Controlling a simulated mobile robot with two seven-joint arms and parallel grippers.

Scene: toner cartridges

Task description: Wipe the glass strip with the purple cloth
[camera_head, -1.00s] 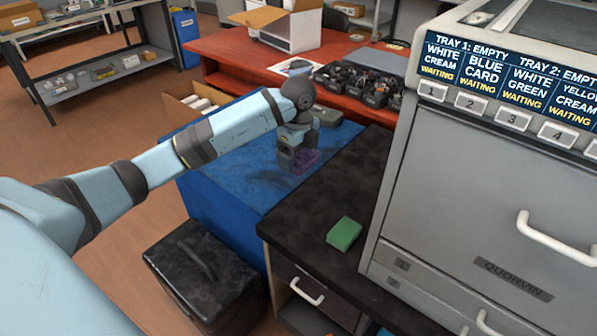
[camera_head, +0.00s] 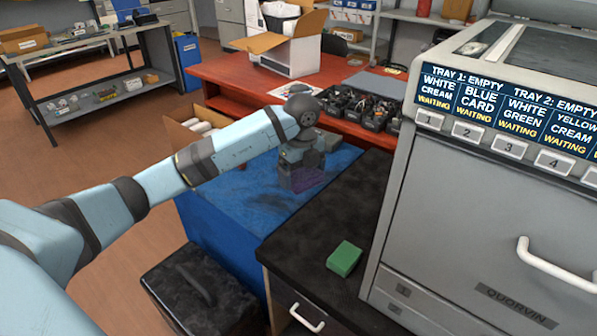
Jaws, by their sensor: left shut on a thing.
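The purple cloth (camera_head: 309,182) is at my left gripper (camera_head: 303,180), over the blue-topped surface (camera_head: 245,205). The left gripper is shut on the cloth, low over the blue top; I cannot tell whether the cloth touches the surface. The arm's wrist hides part of the area behind it. My right gripper is not in view.
A green block (camera_head: 344,258) lies on the black counter (camera_head: 300,232) beside the large grey printer (camera_head: 470,200). A black case (camera_head: 200,290) stands on the floor. A red bench (camera_head: 228,75) behind holds black trays (camera_head: 365,108) and an open carton (camera_head: 282,40).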

